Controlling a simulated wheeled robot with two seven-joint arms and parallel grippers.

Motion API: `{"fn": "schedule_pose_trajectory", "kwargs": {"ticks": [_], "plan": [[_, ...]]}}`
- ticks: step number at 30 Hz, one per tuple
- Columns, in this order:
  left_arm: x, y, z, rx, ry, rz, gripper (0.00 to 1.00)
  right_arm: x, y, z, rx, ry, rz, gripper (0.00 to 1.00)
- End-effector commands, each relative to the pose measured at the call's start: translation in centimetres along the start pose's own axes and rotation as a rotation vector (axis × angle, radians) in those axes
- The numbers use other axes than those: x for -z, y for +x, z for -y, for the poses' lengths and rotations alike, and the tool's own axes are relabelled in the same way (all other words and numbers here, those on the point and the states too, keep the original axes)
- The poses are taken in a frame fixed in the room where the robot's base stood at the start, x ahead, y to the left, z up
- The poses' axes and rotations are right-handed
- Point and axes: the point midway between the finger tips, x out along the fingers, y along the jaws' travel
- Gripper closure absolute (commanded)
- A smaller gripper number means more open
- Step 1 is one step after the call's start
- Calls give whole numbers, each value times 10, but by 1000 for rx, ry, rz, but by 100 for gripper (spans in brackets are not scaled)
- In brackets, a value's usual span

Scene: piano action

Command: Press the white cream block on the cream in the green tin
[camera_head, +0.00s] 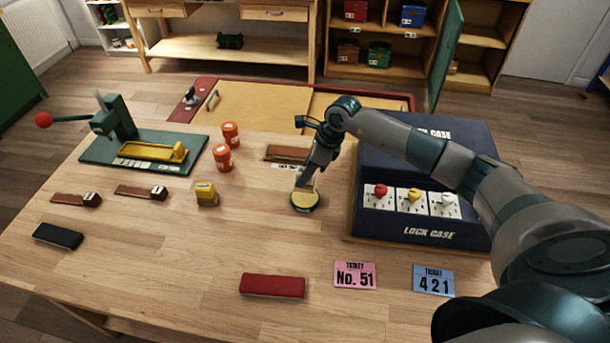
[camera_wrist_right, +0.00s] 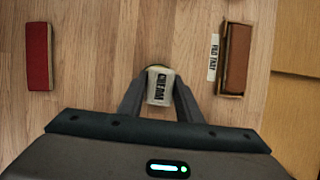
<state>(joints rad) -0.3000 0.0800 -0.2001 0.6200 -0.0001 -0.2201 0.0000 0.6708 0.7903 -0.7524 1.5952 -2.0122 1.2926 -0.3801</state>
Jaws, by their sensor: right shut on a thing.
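The green tin (camera_head: 306,208) stands on the table left of the lock case, with pale yellow cream (camera_head: 303,200) inside its rim. My right gripper (camera_head: 304,184) points down directly over the tin. In the right wrist view its fingers (camera_wrist_right: 160,98) are shut on the white cream block (camera_wrist_right: 160,90), which has dark lettering on its face. The block covers most of the tin in that view. I cannot tell whether the block touches the cream. My left gripper is not in view.
A blue lock case (camera_head: 430,233) with red, yellow and white knobs is at the right. A brown block in a tray (camera_head: 287,153) sits behind the tin. Orange jars (camera_head: 223,158) and a yellow block (camera_head: 206,194) stand left. A red block (camera_head: 273,286) lies in front.

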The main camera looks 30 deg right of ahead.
Motion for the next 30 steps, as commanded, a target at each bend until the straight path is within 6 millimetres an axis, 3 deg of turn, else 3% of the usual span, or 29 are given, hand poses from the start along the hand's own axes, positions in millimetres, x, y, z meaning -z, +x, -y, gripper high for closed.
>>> {"fn": "schedule_pose_trajectory", "kwargs": {"ticks": [12, 30], "plan": [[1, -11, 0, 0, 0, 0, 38, -10, -23, 0, 0, 0, 2, 86], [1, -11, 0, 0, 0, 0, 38, -10, -24, 0, 0, 0, 1, 86]]}}
